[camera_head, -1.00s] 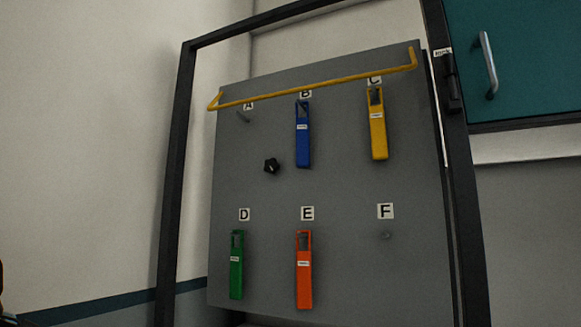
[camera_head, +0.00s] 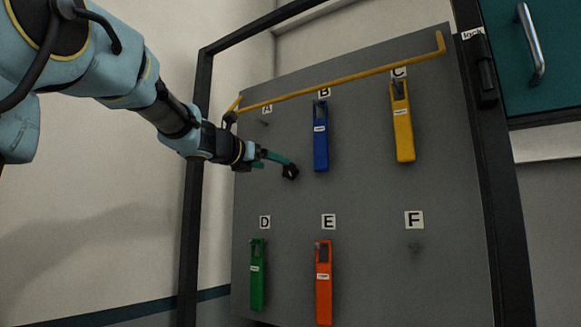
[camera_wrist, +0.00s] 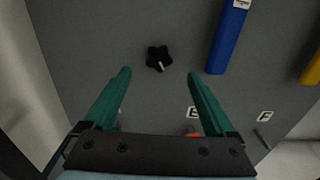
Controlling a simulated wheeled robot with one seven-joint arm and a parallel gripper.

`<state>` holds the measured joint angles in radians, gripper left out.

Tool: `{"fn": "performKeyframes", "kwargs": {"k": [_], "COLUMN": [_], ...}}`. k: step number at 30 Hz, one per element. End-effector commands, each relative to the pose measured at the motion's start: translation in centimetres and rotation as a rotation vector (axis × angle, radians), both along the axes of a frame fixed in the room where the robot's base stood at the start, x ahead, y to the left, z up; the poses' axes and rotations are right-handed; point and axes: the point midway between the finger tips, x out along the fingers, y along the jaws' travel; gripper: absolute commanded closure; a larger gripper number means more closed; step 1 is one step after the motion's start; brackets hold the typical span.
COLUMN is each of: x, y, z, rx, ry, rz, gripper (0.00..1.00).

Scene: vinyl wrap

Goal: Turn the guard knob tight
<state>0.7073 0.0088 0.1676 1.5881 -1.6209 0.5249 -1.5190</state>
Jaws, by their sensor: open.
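The guard knob (camera_head: 290,172) is a small black lobed knob on the grey panel, left of the blue tag and below the letter A. A yellow guard bar (camera_head: 345,78) runs across the panel's top.
A blue tag (camera_head: 320,140), a yellow tag (camera_head: 402,130), a green tag (camera_head: 257,280) and a red tag (camera_head: 323,290) hang on the grey panel (camera_head: 370,190). Pegs A and F are bare. A dark frame post (camera_head: 490,170) stands right, beside a teal cabinet (camera_head: 545,60).

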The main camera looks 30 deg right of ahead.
Motion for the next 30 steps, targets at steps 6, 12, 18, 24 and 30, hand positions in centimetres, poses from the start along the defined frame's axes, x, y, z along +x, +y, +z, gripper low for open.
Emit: {"fn": "performKeyframes", "kwargs": {"k": [6,12,18,24,30], "x": [2.1,3.4,4.0,4.0,4.0], "y": [-3.9,-6.2,-7.1,-7.1,-7.1], "z": [0.2,0.1,0.0,-0.1,-0.1], "rx": [0.004,0.003,0.003,0.004,0.003], "ry": [0.001,-0.001,-0.002,-0.003,-0.002], "rz": [-0.002,-0.002,0.000,0.000,0.000], "gripper": [0.10,0.10,0.10,0.10,0.27]}}
